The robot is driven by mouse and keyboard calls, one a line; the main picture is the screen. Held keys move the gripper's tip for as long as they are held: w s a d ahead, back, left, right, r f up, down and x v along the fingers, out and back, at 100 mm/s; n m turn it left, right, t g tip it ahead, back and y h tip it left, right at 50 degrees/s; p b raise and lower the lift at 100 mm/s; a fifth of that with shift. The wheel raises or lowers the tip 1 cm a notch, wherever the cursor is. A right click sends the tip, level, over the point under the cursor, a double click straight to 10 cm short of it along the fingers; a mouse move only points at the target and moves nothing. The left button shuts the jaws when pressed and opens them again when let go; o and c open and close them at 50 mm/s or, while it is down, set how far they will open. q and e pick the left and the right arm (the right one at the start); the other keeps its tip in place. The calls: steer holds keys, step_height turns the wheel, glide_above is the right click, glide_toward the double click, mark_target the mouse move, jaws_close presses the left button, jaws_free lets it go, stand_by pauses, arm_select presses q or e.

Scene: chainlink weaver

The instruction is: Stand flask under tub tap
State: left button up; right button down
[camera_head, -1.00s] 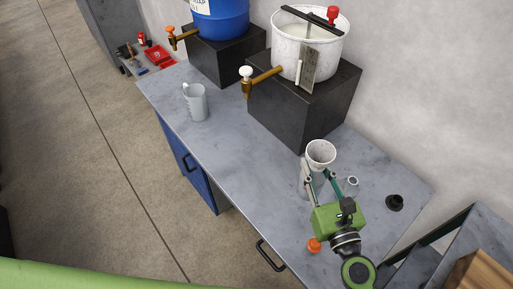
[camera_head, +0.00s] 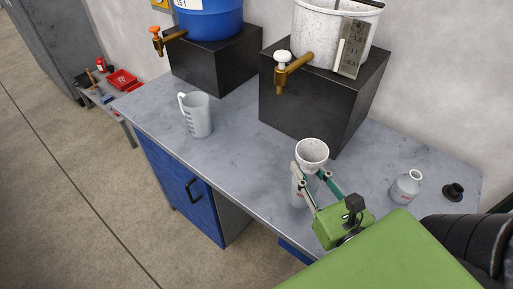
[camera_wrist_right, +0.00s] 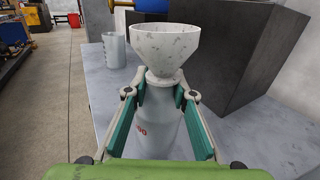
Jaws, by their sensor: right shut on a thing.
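A pale grey flask (camera_head: 297,190) with a white speckled funnel (camera_head: 312,152) in its mouth stands upright in my right gripper (camera_head: 318,191). In the right wrist view the green-lined fingers close on both sides of the flask (camera_wrist_right: 157,125), below the funnel (camera_wrist_right: 165,50). I cannot tell whether its base touches the bench. The white speckled tub (camera_head: 318,38) sits on a black block. Its brass tap (camera_head: 288,68) with a white knob points out to the left front. The flask is below and right of the tap, not under it. My left gripper is not in view.
A grey jug (camera_head: 197,115) stands at the bench's left, near a blue barrel (camera_head: 210,18) on another black block. The bench (camera_head: 240,150) between jug and flask is clear.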

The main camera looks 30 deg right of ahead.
steer(key=w+d+f+p, duration=0.1)
steer(key=w+p, duration=0.2)
steer(key=w, duration=0.5)
steer(key=w+d+f+p, duration=0.1)
steer(key=w+p, duration=0.3)
steer(key=w, duration=0.4)
steer(key=shift+w+d+f, duration=0.25)
steer(key=shift+w+f, duration=0.1)
steer(key=shift+f, duration=0.25)
steer(key=shift+f, duration=0.1)
steer(key=c, duration=2.1)
jaws_free()
steer(key=shift+f, duration=0.1)
steer(key=shift+c, duration=0.2)
steer(key=o, duration=0.4)
steer(key=shift+o, duration=0.2)
